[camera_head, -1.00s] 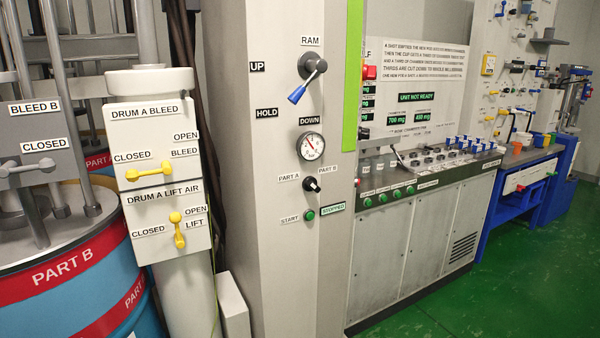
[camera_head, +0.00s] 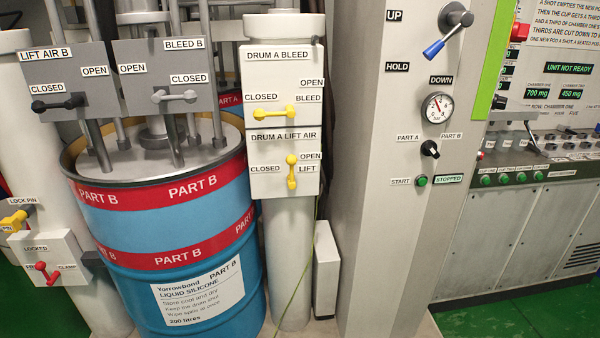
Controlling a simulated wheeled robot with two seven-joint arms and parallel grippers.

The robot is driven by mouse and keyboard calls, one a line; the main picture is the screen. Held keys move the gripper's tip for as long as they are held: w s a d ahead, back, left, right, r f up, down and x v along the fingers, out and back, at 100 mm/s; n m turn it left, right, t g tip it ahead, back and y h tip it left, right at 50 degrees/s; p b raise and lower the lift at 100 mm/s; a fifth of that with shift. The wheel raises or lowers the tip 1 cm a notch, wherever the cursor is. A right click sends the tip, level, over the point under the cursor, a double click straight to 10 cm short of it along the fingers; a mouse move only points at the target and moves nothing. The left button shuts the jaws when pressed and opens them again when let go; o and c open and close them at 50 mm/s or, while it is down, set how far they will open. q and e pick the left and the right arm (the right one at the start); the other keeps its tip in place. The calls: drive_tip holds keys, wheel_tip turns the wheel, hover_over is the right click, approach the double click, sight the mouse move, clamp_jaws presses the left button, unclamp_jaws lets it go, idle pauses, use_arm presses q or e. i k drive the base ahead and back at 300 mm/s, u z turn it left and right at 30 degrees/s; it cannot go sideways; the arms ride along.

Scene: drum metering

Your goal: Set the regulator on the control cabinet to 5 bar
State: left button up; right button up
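The grey control cabinet (camera_head: 375,200) stands right of centre. A round pressure gauge (camera_head: 437,107) with a red needle is on its front; the needle points up and to the left, and the numbers are too small to read. Above it is a ram lever (camera_head: 445,35) with a blue handle slanting down left, between UP, HOLD and DOWN labels. Below it are a black PART A / PART B selector (camera_head: 430,149) and a green start button (camera_head: 421,181) beside a STOPPED label. I cannot make out a part labelled as the regulator. Neither gripper is in view.
A blue PART B drum (camera_head: 165,230) stands left, under grey valve boxes. A white DRUM A box (camera_head: 284,150) with yellow levers sits between drum and cabinet. A low white box (camera_head: 326,270) stands on the floor. Green floor (camera_head: 530,318) is clear at lower right.

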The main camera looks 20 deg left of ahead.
sight(500, 102)
drive_tip(key=k, duration=1.15)
drive_tip(key=z, duration=0.85)
drive_tip(key=i, duration=1.4)
drive_tip(key=u, duration=1)
drive_tip(key=i, duration=1.45)
drive_tip(key=u, duration=0.65)
